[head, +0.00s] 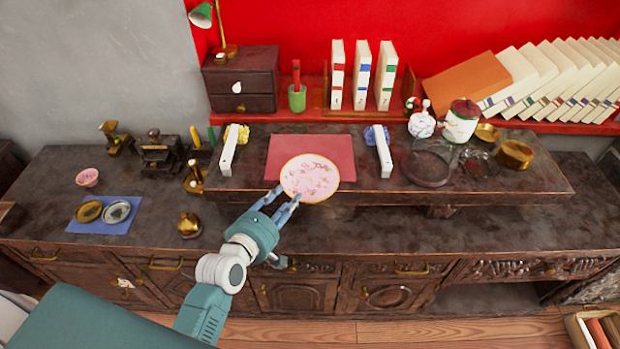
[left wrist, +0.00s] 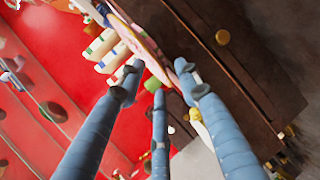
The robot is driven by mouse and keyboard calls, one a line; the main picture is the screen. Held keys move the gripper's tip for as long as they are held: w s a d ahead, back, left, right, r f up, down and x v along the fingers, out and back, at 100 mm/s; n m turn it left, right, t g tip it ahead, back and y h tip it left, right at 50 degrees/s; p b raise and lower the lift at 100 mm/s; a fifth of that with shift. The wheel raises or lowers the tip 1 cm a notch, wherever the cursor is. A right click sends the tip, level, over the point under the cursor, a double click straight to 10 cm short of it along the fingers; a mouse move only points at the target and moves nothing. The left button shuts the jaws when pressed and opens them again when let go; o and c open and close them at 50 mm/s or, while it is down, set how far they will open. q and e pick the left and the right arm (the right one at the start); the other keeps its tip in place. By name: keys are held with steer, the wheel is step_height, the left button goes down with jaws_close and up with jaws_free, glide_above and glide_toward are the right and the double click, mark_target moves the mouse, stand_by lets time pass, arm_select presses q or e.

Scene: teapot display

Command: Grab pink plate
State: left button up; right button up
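The pink plate (head: 310,177) is round, with a floral pattern and a gold rim. In the head view it overlaps the front of the red mat (head: 330,143) on the raised shelf and the shelf's front edge. My left gripper (head: 285,197) reaches its lower-left rim with blue fingers. In the left wrist view the plate (left wrist: 138,38) shows nearly edge-on, its near rim between my fingertips (left wrist: 160,78), which appear closed on it. Contact under the plate is hidden. My right gripper is not in view.
White bars (head: 228,150) and (head: 378,151) flank the mat. A brass pot (head: 189,225) and a blue mat (head: 84,227) are on the lower counter left. The lower counter's right front is clear.

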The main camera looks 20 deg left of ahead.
mark_target(291, 193)
arm_select(q)
steer(key=x, duration=0.4)
steer(key=shift+w+p, duration=0.15)
steer(key=shift+p, duration=0.15)
jaws_close()
